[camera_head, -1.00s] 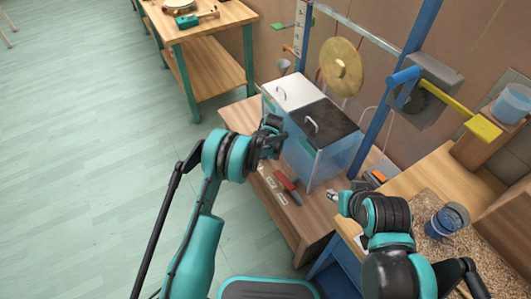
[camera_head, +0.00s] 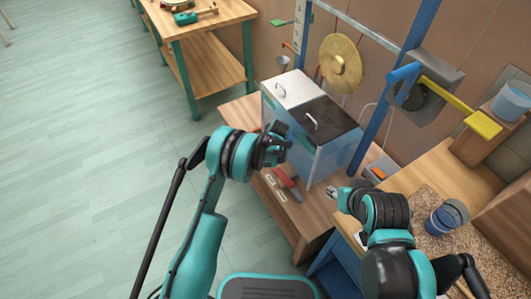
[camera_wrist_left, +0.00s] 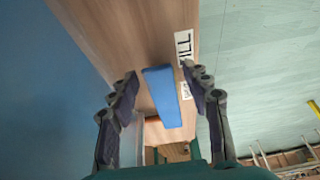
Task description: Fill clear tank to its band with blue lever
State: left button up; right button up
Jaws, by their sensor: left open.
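The clear tank (camera_head: 324,157) stands on the wooden bench under a dark lid with a handle; its walls look bluish and I cannot make out its band. The blue lever (camera_wrist_left: 163,95) shows in the left wrist view, lying between my open left fingers (camera_wrist_left: 160,95) and apart from both. A label ending in "ILL" is beside it on the wood. In the head view my left gripper (camera_head: 279,145) is in front of the tank's left side and the blue lever is hidden. My right gripper (camera_head: 333,192) is near the bench's right part; its finger opening is unclear.
A red lever (camera_head: 287,184) with labels is on the bench front. A light-lidded box (camera_head: 288,90) adjoins the tank. A brass gong (camera_head: 340,63), a blue post and a yellow-ended lever (camera_head: 483,125) rise behind. A blue cup (camera_head: 447,219) stands right. Floor at left is clear.

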pick_arm(q)
jog(key=v, duration=1.1)
jog(key=shift+s+r, duration=0.15)
